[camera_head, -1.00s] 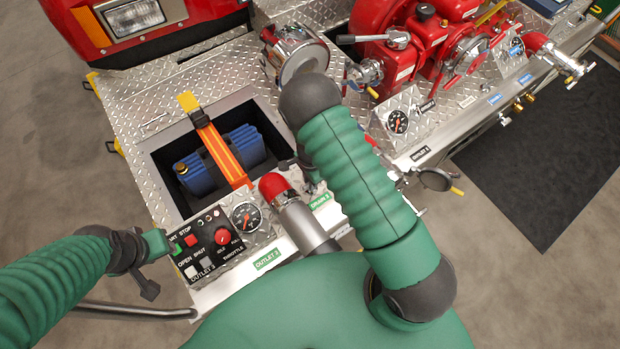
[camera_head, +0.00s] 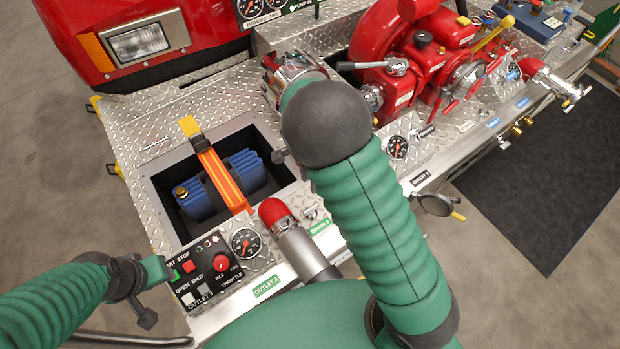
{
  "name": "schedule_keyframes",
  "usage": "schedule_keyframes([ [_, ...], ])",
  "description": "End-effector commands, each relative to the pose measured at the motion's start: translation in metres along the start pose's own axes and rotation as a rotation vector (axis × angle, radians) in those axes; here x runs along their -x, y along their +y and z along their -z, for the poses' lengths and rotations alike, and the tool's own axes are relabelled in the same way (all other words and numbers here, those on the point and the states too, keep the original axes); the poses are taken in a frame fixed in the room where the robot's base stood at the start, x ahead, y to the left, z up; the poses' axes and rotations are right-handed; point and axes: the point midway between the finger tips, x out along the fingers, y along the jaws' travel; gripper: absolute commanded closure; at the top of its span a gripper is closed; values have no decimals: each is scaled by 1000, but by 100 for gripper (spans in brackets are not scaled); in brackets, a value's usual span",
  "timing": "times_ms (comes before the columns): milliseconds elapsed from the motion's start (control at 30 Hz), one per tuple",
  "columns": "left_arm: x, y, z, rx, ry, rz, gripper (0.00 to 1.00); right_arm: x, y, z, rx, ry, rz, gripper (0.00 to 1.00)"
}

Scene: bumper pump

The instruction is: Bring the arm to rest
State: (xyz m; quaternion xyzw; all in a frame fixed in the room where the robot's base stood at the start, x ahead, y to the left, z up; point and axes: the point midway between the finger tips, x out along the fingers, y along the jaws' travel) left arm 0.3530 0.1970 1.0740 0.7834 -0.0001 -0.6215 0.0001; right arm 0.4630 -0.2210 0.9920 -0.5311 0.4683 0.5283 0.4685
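My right arm rises from the bottom right, over the deck, to a large dark round joint (camera_head: 328,122). Only a small dark part of what may be my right gripper (camera_head: 281,156) shows beside this joint; its fingers are hidden. My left arm comes in from the left. Its dark end, with my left gripper (camera_head: 150,272), is beside the left edge of the control panel (camera_head: 212,268), close to the green start button. I cannot tell whether it touches the panel, or whether either gripper is open or holds anything.
A red pump (camera_head: 400,55) stands on the diamond-plate deck (camera_head: 130,130). A recess holds a blue ribbed container (camera_head: 240,172) under an orange strap (camera_head: 220,180). A black mat (camera_head: 550,190) lies at right.

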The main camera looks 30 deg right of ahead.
Motion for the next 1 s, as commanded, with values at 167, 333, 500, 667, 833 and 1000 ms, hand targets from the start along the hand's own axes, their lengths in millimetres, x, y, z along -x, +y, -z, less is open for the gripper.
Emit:
schedule_keyframes([
  [167,0,0,0,0,0,0,64,0,0,0,0,0,1,67],
  [333,-1,0,0,0,0,0,64,1,2,-1,28,-4,5,67],
  [500,-11,0,-3,0,0,0,64,20,36,-15,396,-22,53,67],
  [667,-21,0,-5,0,0,0,64,44,78,-31,974,53,138,67],
  [833,-25,0,-6,0,0,0,64,56,104,-36,1375,164,166,67],
  [1000,-25,0,-6,0,0,0,64,57,107,-37,1443,185,166,67],
])
